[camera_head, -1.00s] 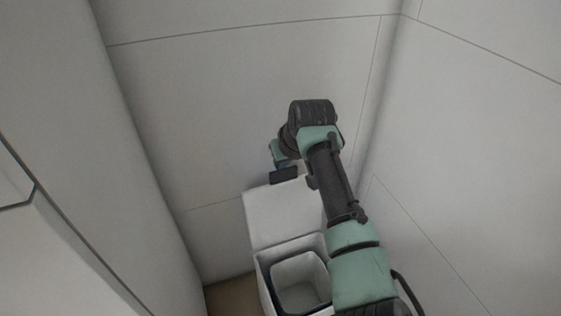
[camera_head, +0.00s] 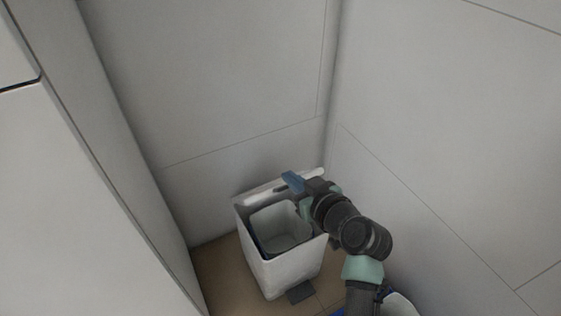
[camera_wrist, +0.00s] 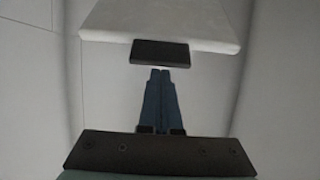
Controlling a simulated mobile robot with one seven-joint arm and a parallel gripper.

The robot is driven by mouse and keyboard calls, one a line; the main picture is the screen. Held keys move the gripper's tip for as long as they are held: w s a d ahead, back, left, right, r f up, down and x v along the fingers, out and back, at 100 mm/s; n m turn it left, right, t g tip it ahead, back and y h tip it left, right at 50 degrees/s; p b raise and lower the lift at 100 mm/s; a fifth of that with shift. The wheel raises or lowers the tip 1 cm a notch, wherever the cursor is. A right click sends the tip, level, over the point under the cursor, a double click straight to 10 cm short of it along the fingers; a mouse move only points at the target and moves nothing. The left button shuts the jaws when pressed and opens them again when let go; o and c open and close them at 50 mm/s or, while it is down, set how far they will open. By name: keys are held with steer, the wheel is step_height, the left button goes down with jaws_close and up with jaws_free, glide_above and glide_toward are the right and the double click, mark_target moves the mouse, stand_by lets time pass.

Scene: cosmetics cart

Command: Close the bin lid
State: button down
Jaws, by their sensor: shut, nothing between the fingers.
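The white bin (camera_head: 290,272) stands on the floor by the wall corner, with its top open and a light inner bucket (camera_head: 283,232) visible. Its white lid (camera_head: 262,194) is raised at the back rim and shows nearly edge-on in the head view. In the wrist view the lid (camera_wrist: 165,18) fills the top, with a dark tab (camera_wrist: 160,53) on its near edge. My gripper (camera_head: 290,179) is at the lid in the head view. In the wrist view its blue fingers (camera_wrist: 160,73) are together and empty, with their tips just below the tab. Contact cannot be told.
Pale walls (camera_head: 430,140) stand behind and to the right of the bin. A white cabinet-like panel (camera_head: 70,200) is on the left. A dark pedal (camera_head: 300,292) sits at the bin's front base. Brown floor (camera_head: 222,272) shows around the bin.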

steer(key=s+d+f+b, duration=0.1)
steer(key=s+f+b, duration=0.2)
steer(key=f, duration=0.4)
steer(key=s+d+f+b, duration=0.1)
steer(key=s+f+b, duration=0.2)
steer(key=f+b, duration=0.2)
steer(key=s+d+f+b, duration=0.2)
steer(key=f+b, duration=0.3)
steer(key=f, duration=0.3)
steer(key=shift+s+f, duration=0.35)
steer(key=shift+s, duration=0.55)
steer(key=shift+a+f, duration=0.1)
steer(key=shift+f, duration=0.05)
steer(key=shift+a, duration=0.1)
steer(key=w+r+p+v, duration=0.1)
steer(key=r+p+v, duration=0.1)
steer(key=p+v, duration=0.5)
steer(key=shift+v, duration=3.4)
steer(key=shift+w, duration=0.1)
